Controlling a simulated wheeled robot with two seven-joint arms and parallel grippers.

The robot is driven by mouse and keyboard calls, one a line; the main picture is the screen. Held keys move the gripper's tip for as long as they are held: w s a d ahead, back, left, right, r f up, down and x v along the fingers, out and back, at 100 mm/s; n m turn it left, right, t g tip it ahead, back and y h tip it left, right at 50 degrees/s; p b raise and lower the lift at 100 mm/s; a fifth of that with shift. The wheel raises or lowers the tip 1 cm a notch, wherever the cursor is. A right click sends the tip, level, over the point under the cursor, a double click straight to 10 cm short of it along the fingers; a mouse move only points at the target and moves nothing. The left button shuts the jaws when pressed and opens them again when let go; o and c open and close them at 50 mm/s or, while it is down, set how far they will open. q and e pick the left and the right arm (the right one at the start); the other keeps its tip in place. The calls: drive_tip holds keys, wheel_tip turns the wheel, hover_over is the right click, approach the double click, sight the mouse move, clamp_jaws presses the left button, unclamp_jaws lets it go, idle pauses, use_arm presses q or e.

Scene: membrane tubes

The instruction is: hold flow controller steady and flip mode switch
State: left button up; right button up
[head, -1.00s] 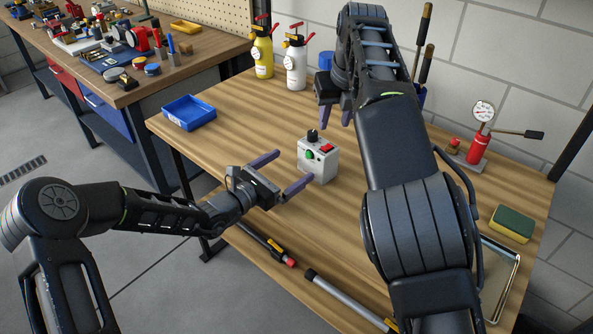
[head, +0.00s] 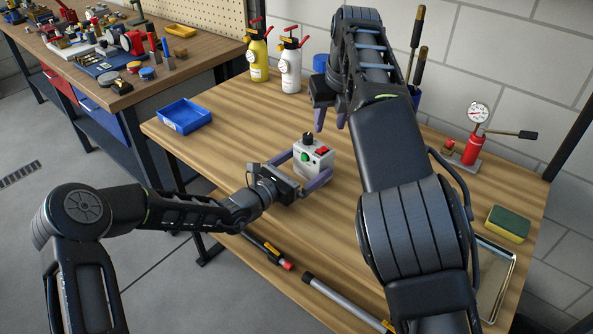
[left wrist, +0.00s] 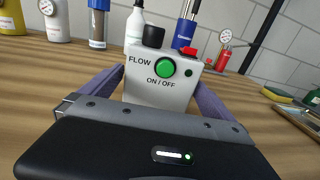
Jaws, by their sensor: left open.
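The flow controller (head: 313,157) is a small light-grey box standing upright on the wooden table. My right gripper (head: 330,120) hangs above the table behind the box, fingers pointing down and apart, empty.
A blue tray (head: 185,116) lies at the table's left. Yellow and white spray bottles (head: 290,65) stand at the back. A red gauge pump (head: 471,145), a sponge (head: 508,223) and a metal-rimmed tray (head: 497,280) are on the right. Tubes lie along the front.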

use_arm(q)
drive_tip(key=shift+x, duration=1.4)
drive_tip(key=shift+c, duration=0.3)
